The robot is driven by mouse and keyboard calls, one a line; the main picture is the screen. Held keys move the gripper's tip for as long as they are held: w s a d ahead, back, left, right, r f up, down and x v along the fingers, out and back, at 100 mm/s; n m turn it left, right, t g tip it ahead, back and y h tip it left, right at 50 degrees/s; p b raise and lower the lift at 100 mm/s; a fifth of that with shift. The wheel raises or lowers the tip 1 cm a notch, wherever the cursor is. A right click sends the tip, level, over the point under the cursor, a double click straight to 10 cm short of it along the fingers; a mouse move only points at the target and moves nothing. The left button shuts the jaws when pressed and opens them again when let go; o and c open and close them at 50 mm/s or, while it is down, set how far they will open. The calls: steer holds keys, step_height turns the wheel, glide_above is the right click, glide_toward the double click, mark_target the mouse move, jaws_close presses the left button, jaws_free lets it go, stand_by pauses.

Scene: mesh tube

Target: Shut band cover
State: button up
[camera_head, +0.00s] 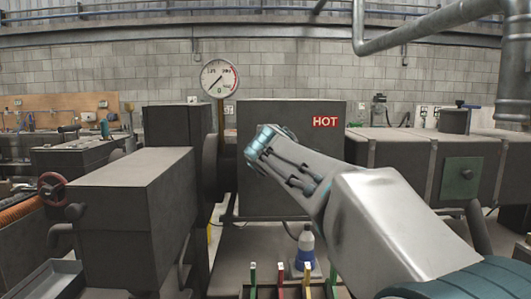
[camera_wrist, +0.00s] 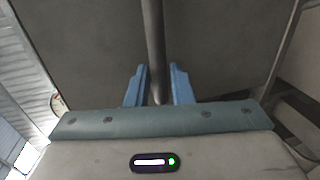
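The dark grey box with a red HOT sign (camera_head: 290,165) stands in the middle of the head view; I take it as the band cover, but cannot be sure. My arm reaches up from the lower right, and its wrist is in front of this box. My gripper's fingers are hidden in the head view. In the wrist view my gripper (camera_wrist: 159,82) has its two blue fingers apart, one on each side of a dark upright bar (camera_wrist: 154,35). Narrow gaps seem to show beside the bar. A dark flat panel (camera_wrist: 90,50) fills the background.
A gauge (camera_head: 219,78) on a post stands left of the box. A long grey housing (camera_head: 130,190) with a red handwheel (camera_head: 52,188) is at left. A white and blue bottle (camera_head: 306,247) stands low in the middle, behind coloured levers (camera_head: 280,280). More grey housings are at right.

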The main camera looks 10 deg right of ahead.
steer(key=v, duration=1.3)
steer(key=shift+p, duration=0.35)
steer(key=s+d+f+m+g+y+p, duration=0.2)
steer(key=s+d+f+m+g+p, duration=0.1)
steer(key=s+f+m+g+p, duration=0.9)
steer(key=s+f+m+p, duration=0.4)
steer(key=s+f, duration=0.3)
steer(key=s, duration=0.2)
steer(key=shift+f+g+y+p, duration=0.3)
steer(key=shift+f+y, duration=0.05)
steer(key=shift+y, duration=0.05)
steer(key=shift+s+d, duration=0.1)
steer(key=shift+d, duration=0.05)
